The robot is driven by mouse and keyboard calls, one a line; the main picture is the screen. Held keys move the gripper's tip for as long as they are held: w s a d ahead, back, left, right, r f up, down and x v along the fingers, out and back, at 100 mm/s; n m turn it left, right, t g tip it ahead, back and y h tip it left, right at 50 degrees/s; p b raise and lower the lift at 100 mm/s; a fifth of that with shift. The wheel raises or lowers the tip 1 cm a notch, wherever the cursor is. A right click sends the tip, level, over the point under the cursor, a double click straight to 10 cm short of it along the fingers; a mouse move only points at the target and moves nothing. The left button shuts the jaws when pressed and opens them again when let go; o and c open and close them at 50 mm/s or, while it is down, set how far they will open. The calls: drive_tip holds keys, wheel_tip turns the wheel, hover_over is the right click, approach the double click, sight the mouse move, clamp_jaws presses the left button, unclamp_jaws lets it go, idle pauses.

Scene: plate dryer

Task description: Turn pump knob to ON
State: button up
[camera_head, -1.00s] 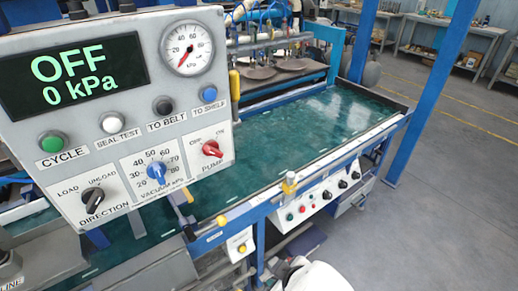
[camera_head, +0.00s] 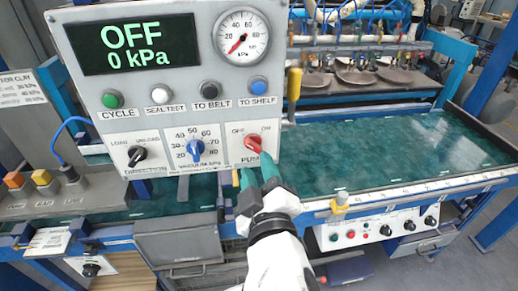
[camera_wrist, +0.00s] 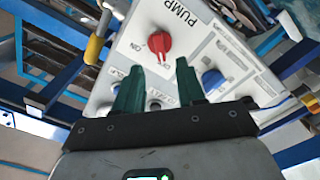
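The red pump knob (camera_head: 253,142) sits at the lower right of the grey control panel (camera_head: 120,95), between small OFF and ON marks and above the PUMP label. The display (camera_head: 135,45) reads OFF and 0 kPa. My gripper (camera_head: 257,166) is just below and in front of the knob, partly covering the PUMP label. In the wrist view the knob (camera_wrist: 160,43) lies just beyond the tips of my green fingers (camera_wrist: 155,68). The fingers are apart with nothing between them.
The blue vacuum knob (camera_head: 196,148) and black direction knob (camera_head: 137,156) are left of the pump knob. Several push buttons and a gauge (camera_head: 241,38) sit above. A yellow handle (camera_head: 293,88) stands close to the panel's right edge. The green belt (camera_head: 390,145) runs off to the right.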

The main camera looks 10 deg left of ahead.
sight(252, 149)
drive_tip(key=shift+p+x, duration=0.4)
drive_tip(key=shift+x, duration=2.3)
drive_tip(key=shift+c, duration=0.3)
clamp_jaws()
